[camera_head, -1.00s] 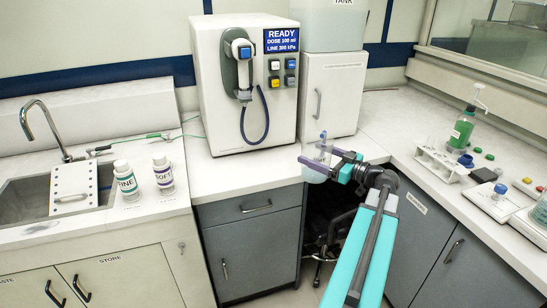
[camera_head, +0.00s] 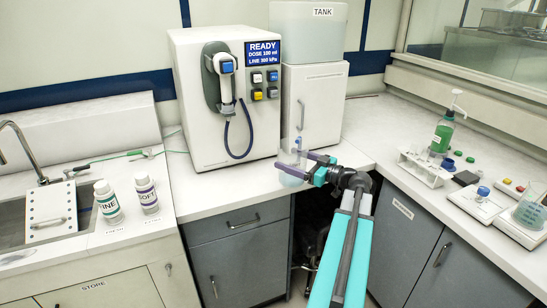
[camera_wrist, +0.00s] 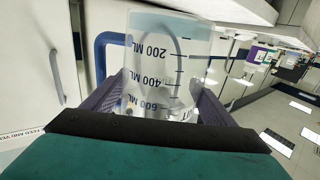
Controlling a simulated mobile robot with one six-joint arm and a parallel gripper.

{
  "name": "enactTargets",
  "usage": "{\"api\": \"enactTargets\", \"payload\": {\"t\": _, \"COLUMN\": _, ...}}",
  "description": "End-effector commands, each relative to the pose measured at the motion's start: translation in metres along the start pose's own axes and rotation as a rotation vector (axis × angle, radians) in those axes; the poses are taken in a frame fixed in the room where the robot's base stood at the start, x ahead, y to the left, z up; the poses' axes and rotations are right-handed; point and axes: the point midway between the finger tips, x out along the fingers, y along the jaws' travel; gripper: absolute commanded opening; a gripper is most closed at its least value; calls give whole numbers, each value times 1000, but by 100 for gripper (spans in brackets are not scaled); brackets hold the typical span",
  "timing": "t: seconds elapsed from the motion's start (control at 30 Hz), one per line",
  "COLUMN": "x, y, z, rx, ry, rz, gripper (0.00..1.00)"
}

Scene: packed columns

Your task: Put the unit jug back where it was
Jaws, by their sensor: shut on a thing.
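My gripper (camera_head: 302,166) is shut on the unit jug (camera_head: 290,177), a clear vessel, in front of the white counter (camera_head: 225,196). In the wrist view my gripper's purple fingers (camera_wrist: 160,105) press on both sides of the jug (camera_wrist: 168,50). Its marks 200, 400 and 600 ML read upside down there, and part of a "UNIT" label shows. A blue bar shows beside and behind the jug.
A white dispenser (camera_head: 190,95) reading READY stands behind the jug, with a tank (camera_head: 305,30) beside it. A beaker (camera_head: 530,212), a green bottle (camera_head: 441,138) and a tube rack (camera_head: 424,168) crowd the right counter.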

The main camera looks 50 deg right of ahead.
Motion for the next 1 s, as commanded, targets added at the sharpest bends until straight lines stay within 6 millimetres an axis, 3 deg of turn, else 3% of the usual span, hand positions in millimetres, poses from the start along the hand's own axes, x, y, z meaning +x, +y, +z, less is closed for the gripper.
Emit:
{"api": "enactTargets", "payload": {"t": 0.1, "x": 22, "y": 10, "z": 0, "rx": 1, "ry": 1, "rz": -4, "gripper": 46}}
{"api": "enactTargets", "payload": {"t": 0.6, "x": 93, "y": 40, "z": 8, "rx": 1, "ry": 0, "rz": -4, "gripper": 46}}
{"api": "enactTargets", "payload": {"t": 1.0, "x": 104, "y": 44, "z": 10, "rx": 0, "ry": 1, "rz": -2, "gripper": 46}}
